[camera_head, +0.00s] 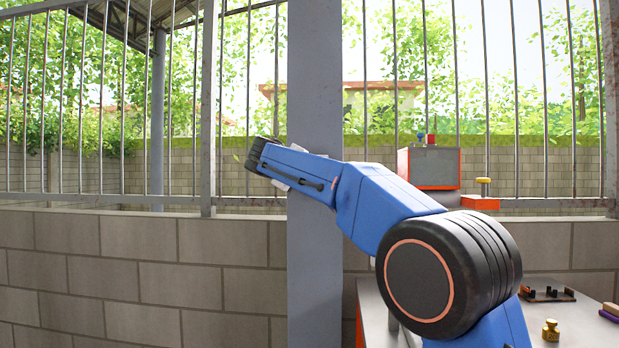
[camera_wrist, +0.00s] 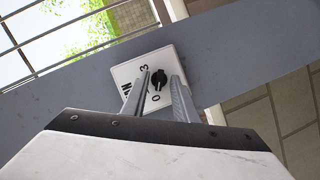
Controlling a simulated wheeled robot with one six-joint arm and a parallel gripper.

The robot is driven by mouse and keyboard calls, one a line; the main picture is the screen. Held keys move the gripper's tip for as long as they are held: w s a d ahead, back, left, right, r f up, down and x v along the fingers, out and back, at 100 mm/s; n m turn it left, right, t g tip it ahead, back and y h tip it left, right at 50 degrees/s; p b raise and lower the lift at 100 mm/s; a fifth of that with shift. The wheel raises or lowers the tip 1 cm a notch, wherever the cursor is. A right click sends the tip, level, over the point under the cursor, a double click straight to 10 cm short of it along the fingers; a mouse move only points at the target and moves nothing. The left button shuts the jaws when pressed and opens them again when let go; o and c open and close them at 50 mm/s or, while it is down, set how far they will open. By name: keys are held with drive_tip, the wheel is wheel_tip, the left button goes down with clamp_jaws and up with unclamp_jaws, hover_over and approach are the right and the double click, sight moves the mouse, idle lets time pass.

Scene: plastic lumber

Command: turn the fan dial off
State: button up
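The fan dial is a black knob (camera_wrist: 157,79) on a white plate (camera_wrist: 128,72) fixed to the grey post (camera_wrist: 235,55). The plate carries printed marks, with a 3 near the top and a 0 below the knob. My gripper (camera_wrist: 160,76) is open, with one finger on each side of the knob in the wrist view. I cannot tell whether either finger touches it, nor which mark the knob points to. In the head view the post (camera_head: 314,70) stands behind my arm, and the dial is hidden.
A block wall (camera_head: 150,270) with a barred fence (camera_head: 143,110) runs behind the post. At the right is a grey table (camera_head: 580,330) with a brass weight (camera_head: 551,330) and a dark rack (camera_head: 547,294). An orange and grey machine (camera_head: 434,167) stands behind my arm.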

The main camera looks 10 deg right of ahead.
drive_tip(key=v, duration=1.7)
drive_tip(key=shift+s, duration=0.25)
drive_tip(key=shift+a, duration=0.2)
